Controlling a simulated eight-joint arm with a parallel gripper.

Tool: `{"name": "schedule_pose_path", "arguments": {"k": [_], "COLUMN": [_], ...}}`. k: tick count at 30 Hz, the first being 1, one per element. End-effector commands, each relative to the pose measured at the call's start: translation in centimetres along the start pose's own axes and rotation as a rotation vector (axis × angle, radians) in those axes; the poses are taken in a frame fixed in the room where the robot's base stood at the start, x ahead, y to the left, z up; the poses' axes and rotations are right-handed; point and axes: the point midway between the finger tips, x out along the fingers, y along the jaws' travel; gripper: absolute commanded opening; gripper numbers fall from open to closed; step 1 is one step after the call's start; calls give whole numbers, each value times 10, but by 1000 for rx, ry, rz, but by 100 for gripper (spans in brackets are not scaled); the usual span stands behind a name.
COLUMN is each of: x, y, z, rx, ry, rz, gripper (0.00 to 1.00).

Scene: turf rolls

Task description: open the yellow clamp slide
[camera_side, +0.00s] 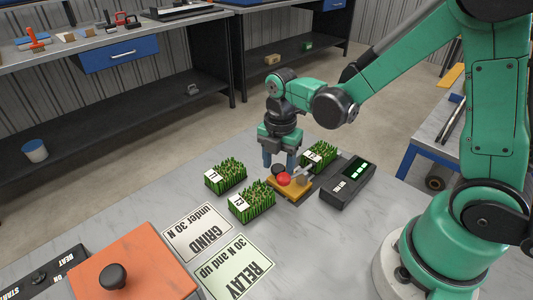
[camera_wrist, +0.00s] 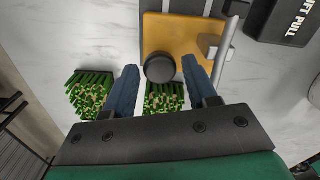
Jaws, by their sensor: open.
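The yellow clamp slide (camera_side: 299,190) lies on the grey table beside a black gauge box (camera_side: 347,184). In the side view a dark round knob (camera_side: 278,169) and a red round part (camera_side: 284,180) show at it. In the wrist view the yellow plate (camera_wrist: 180,32) lies ahead of my gripper, with a black knob (camera_wrist: 160,68) at its near edge. My gripper (camera_wrist: 161,72) is open, its two blue fingers on either side of the knob in that view, with gaps visible. In the side view my gripper (camera_side: 280,162) points down over the slide; its fingertips are partly hidden.
Turf pieces (camera_side: 226,176), (camera_side: 252,202) and (camera_side: 319,155) stand close around the clamp. An orange box (camera_side: 135,272) with a black knob sits at the front left. A metal bar (camera_wrist: 228,45) runs beside the plate.

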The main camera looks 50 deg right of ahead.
Motion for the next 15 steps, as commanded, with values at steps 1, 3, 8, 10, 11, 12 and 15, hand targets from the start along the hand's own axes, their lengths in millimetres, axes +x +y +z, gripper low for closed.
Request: {"name": "schedule_pose_path", "arguments": {"k": [1,3,8,10,11,12,15], "x": [2,4,4,4,4,4,4], "y": [0,0,0,0,0,0,0], "z": [0,0,0,0,0,0,0], "rx": [0,0,0,0,0,0,0], "ry": [0,0,0,0,0,0,0], "rz": [0,0,0,0,0,0,0], "gripper": [51,51,51,48,40,29,0]}}
